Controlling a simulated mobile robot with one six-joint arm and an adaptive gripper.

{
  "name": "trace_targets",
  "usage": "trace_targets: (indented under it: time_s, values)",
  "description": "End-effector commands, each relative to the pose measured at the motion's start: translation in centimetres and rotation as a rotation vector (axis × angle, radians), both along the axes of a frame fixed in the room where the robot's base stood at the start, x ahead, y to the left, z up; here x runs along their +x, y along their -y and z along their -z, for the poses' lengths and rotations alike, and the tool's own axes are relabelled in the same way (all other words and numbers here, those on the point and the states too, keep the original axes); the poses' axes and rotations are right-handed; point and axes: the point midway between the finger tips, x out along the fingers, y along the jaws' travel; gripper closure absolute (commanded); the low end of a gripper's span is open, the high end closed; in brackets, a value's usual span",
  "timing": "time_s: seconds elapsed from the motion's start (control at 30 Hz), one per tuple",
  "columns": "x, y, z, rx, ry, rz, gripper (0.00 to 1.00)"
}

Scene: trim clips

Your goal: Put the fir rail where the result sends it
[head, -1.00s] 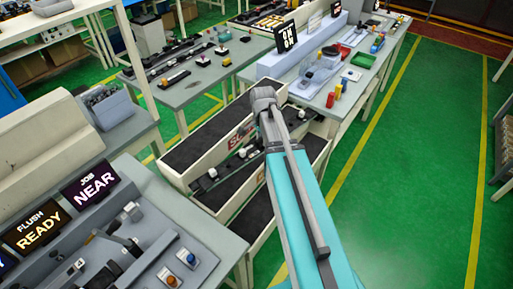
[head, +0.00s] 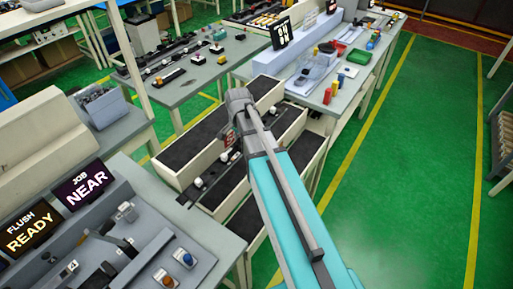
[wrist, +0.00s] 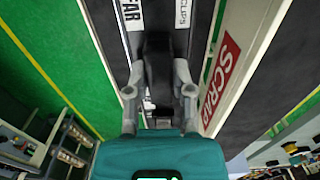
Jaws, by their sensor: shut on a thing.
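A dark rail with white round clips (head: 197,183) shows left of my arm in the head view, lying along the middle of the troughs. My gripper (wrist: 157,92) points down over the troughs in the wrist view, shut on the rail, most of which its body and fingers hide there. The far trough (head: 190,150) has a dark floor and pale walls. A red SCRAP label (wrist: 218,75) is on a pale wall right of the fingers. White FAR (wrist: 132,14) and CLIPS (wrist: 182,12) labels show above the fingers. I cannot tell if the rail touches the trough floor.
A NEAR job sign (head: 86,186) and a READY flush sign (head: 31,232) stand on the bench at left. Benches with clips and cups (head: 328,94) lie behind the troughs. Green floor (head: 400,190) is free at right.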

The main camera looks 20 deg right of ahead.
Motion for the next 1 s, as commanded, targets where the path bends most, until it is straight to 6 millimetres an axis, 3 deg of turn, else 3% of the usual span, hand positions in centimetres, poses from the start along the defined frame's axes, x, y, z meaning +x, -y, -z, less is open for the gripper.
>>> trace_targets:
  time_s: [0.47,1.0]
  values:
    - [0.8,0.6,0.5,0.000,0.000,0.000,1.00]
    - [7.2,6.5,4.5,0.000,0.000,0.001,1.00]
